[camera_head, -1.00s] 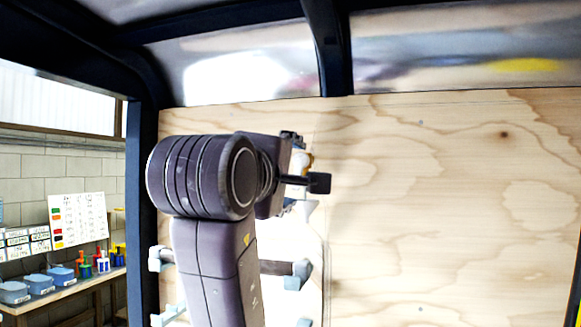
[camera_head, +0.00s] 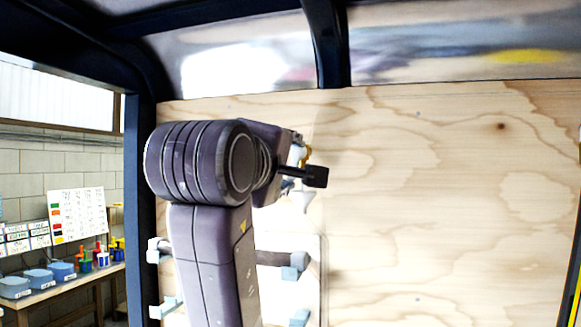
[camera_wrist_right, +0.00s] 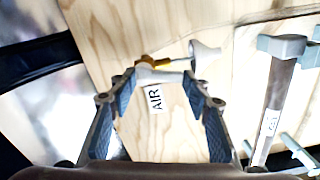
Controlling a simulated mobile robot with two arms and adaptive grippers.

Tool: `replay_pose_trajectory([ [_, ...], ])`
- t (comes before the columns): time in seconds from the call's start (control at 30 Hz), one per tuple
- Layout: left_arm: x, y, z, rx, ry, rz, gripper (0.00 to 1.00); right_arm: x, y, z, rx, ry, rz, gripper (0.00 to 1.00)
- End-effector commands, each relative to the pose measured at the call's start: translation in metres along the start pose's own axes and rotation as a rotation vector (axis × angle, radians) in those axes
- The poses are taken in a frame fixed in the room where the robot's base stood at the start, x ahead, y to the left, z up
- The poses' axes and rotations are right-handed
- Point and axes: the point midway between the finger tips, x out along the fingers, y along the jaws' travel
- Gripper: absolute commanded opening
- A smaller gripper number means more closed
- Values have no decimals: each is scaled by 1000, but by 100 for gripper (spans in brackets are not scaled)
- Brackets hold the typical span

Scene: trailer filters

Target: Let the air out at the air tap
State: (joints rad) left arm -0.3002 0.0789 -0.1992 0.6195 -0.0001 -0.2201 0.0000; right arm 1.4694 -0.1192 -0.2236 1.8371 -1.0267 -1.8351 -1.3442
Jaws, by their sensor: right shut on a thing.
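The air tap is on the plywood wall, with a brass-yellow body (camera_wrist_right: 150,60), a pale lever (camera_wrist_right: 160,75) and a white funnel-shaped outlet (camera_wrist_right: 205,56). A white label reading AIR (camera_wrist_right: 155,98) sits below it in the right wrist view. My right gripper (camera_wrist_right: 162,84) is shut on the pale lever, with a fingertip at each end of it. In the head view my right wrist hides most of the tap. My left gripper is not in view.
A grey pipe-like part (camera_wrist_right: 276,95) with a label and pale blue-grey fittings (camera_head: 290,272) is mounted beside and below the tap. The plywood wall (camera_head: 430,200) to the right is bare. Dark frame posts (camera_head: 140,210) border it. A bench with blue bins (camera_head: 38,282) stands far left.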

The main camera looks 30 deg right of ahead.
Motion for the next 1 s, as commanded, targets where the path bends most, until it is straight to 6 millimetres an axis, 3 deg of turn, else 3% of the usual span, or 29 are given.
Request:
replay_pose_trajectory([
  [0.5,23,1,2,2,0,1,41,-1,1,-11,437,3,-5,20],
  [1.0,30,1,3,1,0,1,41,-1,11,-18,898,2,-2,20],
])
